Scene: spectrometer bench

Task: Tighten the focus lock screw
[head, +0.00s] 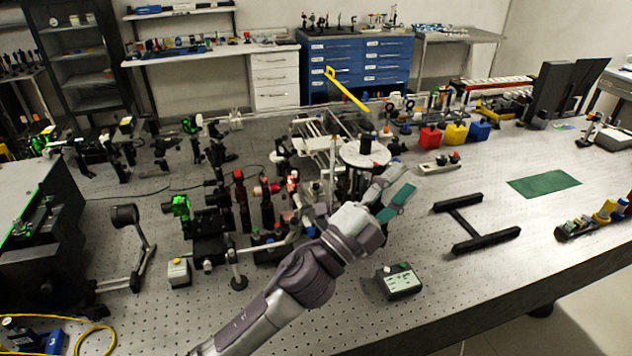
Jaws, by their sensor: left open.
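The spectrometer's pale round table (352,158) stands near the middle of the bench, with a small dark cylinder (365,145) on it. My left gripper (399,188) is in front and to the right of this round table, at the end of my arm reaching up from below. It is open, and I see nothing held in it. A teal flat piece (398,203) shows at the gripper; I cannot tell whether it is part of it. I cannot make out the focus lock screw; it is too small or hidden behind my arm. My right gripper is out of view.
Optical mounts (240,195) crowd the bench left of my arm. A small control box (399,283) sits right of my forearm. A black H-shaped stand (468,224) and a green mat (544,184) lie to the right, with clear perforated bench top around them.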

